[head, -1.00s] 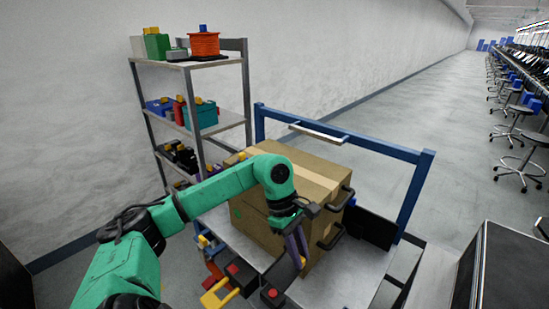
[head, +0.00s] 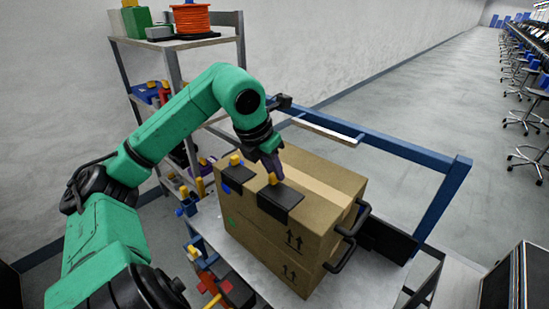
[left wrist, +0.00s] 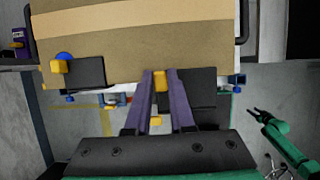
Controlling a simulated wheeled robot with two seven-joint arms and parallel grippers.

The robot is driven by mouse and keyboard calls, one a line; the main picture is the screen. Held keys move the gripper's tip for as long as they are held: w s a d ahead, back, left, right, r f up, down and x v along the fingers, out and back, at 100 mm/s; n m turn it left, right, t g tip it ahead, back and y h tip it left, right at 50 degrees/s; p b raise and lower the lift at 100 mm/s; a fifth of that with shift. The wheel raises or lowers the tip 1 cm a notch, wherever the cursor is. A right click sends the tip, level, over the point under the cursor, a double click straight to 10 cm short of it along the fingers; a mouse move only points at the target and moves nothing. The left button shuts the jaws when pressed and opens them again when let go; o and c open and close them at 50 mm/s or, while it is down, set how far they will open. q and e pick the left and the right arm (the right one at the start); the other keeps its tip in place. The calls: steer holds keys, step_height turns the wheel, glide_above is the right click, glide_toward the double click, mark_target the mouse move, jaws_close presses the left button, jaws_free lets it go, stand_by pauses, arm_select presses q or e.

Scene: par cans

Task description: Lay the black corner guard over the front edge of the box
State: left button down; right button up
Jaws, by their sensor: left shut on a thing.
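The cardboard box (head: 320,205) stands on a cart and fills the top of the left wrist view (left wrist: 140,45). My left gripper (head: 271,168) is shut on the yellow tab of a black corner guard (head: 284,200). The guard is at the box's top front edge; I cannot tell whether it touches. In the left wrist view the tab is between the purple fingers (left wrist: 160,92), with the guard (left wrist: 200,85) partly behind them. A second black guard (head: 236,176) with a yellow tab sits on the same edge to the left. My right gripper (left wrist: 257,114) is open and empty, low at the right.
A blue-railed cart (head: 440,205) carries the box, which has black handles (head: 350,225) at its right end. A shelf rack (head: 180,42) with an orange spool (head: 191,18) stands behind. More coloured parts (head: 215,280) are in front of the box.

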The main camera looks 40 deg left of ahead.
arm_select(q)
steer(key=shift+s+d+r, duration=0.3)
steer(key=shift+d, duration=0.2)
steer(key=shift+s+d+p, duration=0.15)
steer(key=shift+d+p, duration=0.15)
steer(key=shift+p, duration=0.25)
steer(key=w+f+p, duration=0.1)
steer(key=w+a+f+p, duration=0.1)
steer(key=w+f, duration=0.1)
steer(key=shift+p, duration=0.35)
steer(key=shift+w+f+p, duration=0.1)
steer(key=shift+f+p, duration=0.05)
steer(key=shift+p, duration=0.15)
steer(key=b+x, duration=0.2)
steer(key=x, duration=0.1)
steer(key=shift+d+f, duration=0.1)
steer(key=shift+f, duration=0.15)
steer(key=shift+f+b, duration=0.1)
steer(key=shift+b, duration=0.35)
arm_select(e)
steer(key=shift+s+d+r, duration=0.2)
steer(key=shift+s+r, duration=0.1)
steer(key=shift+r, duration=0.45)
